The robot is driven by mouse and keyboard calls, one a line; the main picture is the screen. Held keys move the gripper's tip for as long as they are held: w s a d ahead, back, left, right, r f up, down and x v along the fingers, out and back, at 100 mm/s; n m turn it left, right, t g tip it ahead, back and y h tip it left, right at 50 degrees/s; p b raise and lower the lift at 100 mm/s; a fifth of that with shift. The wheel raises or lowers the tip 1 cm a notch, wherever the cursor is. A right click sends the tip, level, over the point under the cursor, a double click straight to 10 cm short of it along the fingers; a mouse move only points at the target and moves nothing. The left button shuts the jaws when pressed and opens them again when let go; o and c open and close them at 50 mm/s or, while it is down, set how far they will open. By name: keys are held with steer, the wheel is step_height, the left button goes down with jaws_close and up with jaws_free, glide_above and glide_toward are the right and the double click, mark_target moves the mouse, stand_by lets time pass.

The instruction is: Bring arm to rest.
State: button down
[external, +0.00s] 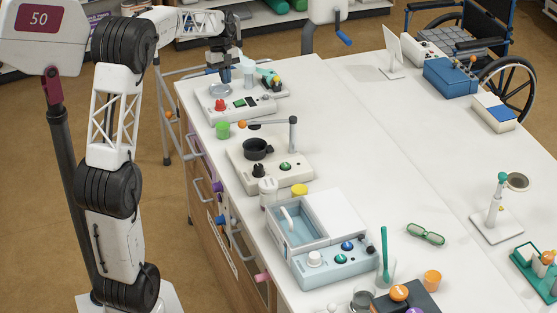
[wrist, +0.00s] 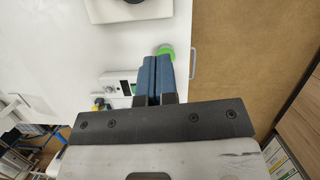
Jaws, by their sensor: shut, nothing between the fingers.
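My gripper (external: 218,70) is at the far left end of the long white table, raised over the devices there. In the wrist view, its two blue fingers (wrist: 153,62) lie side by side, closed together with nothing between them. A green cup (wrist: 168,49) shows just beyond the fingertips, partly hidden by them; it also stands near the table's left edge in the external view (external: 222,130). A white device with a red knob and small display (external: 240,107) lies beneath my gripper.
A cream device with a black cup and a jointed post (external: 292,135) stands nearer the camera. Drawer handles (external: 202,137) jut from the table's left side. The table's middle (external: 350,130) is mostly clear. A wheelchair (external: 485,45) stands behind.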

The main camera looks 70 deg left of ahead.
steer(key=d+r+m+y, duration=0.3)
steer(key=d+m, duration=0.6)
steer(key=d, duration=2.3)
steer(key=s+d+f+m+t, duration=0.1)
steer(key=s+d+f+m, duration=0.1)
steer(key=s+d+m, duration=0.3)
steer(key=s+d+f+m+t, duration=0.1)
steer(key=s+d+m, duration=0.4)
steer(key=s+d, duration=0.8)
steer(key=d+f, duration=0.1)
steer(key=d, duration=0.4)
steer(key=shift+s+f, duration=0.15)
steer(key=shift+s, duration=0.1)
steer(key=shift+w+a, duration=0.1)
